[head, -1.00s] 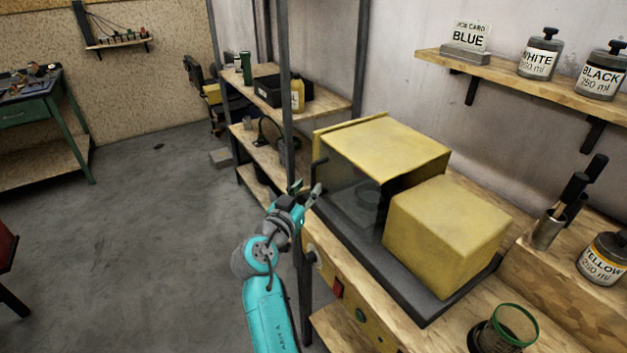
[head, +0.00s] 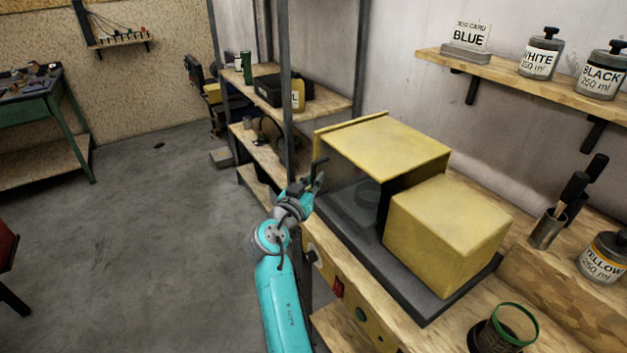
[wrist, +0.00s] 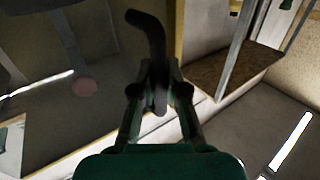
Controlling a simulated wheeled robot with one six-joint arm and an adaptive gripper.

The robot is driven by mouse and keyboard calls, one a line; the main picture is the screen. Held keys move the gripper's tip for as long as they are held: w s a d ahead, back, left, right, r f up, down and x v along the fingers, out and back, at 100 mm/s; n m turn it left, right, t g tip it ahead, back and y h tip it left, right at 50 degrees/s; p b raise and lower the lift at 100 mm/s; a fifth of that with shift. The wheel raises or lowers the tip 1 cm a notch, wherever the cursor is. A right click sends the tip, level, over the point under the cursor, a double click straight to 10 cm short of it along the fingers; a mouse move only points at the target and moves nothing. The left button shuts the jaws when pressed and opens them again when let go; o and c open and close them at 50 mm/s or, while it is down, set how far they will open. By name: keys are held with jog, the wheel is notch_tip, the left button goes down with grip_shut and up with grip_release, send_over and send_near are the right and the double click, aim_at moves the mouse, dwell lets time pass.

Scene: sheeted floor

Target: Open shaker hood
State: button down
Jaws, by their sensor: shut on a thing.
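The shaker (head: 385,145) is a yellow box on a dark base, with a smoky see-through hood (head: 347,185) over its front left part. The hood is down, and a dark round thing shows dimly behind it. A black bent handle (head: 319,162) stands at the hood's left edge. My gripper (head: 313,183) is at this handle, left of the hood. In the wrist view the handle (wrist: 147,28) rises from between the fingers of my gripper (wrist: 157,98), which are shut on it.
A second yellow block (head: 447,230) sits on the right of the base. A green-rimmed cup (head: 514,325) stands on the bench in front. A metal shelf rack (head: 287,90) stands close behind my gripper. The floor to the left is open.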

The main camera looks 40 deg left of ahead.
send_near(374, 216)
jog(key=w, duration=0.3)
jog(key=w+a, duration=0.1)
jog(key=shift+w, duration=0.4)
jog(key=shift+f, duration=0.1)
jog(key=c, duration=1.2)
grip_release()
jog(key=shift+d, duration=0.1)
jog(key=s, duration=0.4)
jog(key=s+d, duration=0.1)
jog(key=s, duration=0.3)
jog(key=s+d, duration=0.1)
jog(key=s, duration=0.2)
jog(key=shift+s+d, duration=0.15)
jog(key=shift+s, duration=0.25)
